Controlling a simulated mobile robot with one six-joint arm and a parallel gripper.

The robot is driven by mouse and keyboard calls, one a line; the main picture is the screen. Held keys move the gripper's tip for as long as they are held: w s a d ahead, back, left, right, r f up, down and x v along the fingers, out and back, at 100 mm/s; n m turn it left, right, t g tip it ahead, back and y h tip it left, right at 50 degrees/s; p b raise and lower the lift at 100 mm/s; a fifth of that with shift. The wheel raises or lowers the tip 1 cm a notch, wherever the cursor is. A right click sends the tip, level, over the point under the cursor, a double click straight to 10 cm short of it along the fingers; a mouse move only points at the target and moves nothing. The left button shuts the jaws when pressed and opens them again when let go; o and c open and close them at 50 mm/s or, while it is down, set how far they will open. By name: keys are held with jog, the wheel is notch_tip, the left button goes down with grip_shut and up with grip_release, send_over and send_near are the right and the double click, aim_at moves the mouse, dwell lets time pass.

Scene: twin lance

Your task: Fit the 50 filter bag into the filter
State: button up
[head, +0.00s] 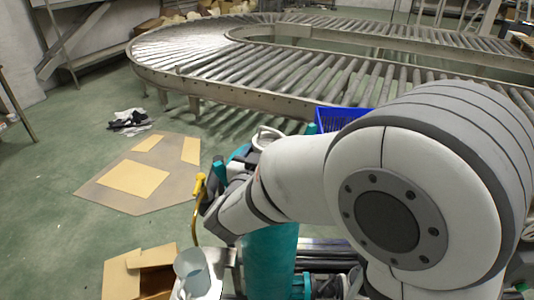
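My arm fills the right and middle of the head view and reaches left. At its far end are dark parts that look like my gripper (213,196), beside a yellow rod-like thing (197,187). I cannot make out the fingers or whether they hold anything. A pale translucent cup-shaped thing (192,272) stands at the lower middle, below the arm's end; I cannot tell whether it is the filter or the filter bag. No number 50 can be read. Much behind the arm is hidden.
A teal cylinder (268,262) stands beneath my arm. An open cardboard box (140,275) is at the lower left. Flattened cardboard (125,200) and dark cloth (130,120) lie on the green floor. A blue crate (338,118) and a curved roller conveyor (290,75) are behind.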

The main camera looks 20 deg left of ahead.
jog(key=shift+f+b, duration=0.7)
jog(key=shift+f, duration=0.35)
jog(key=shift+r, duration=0.15)
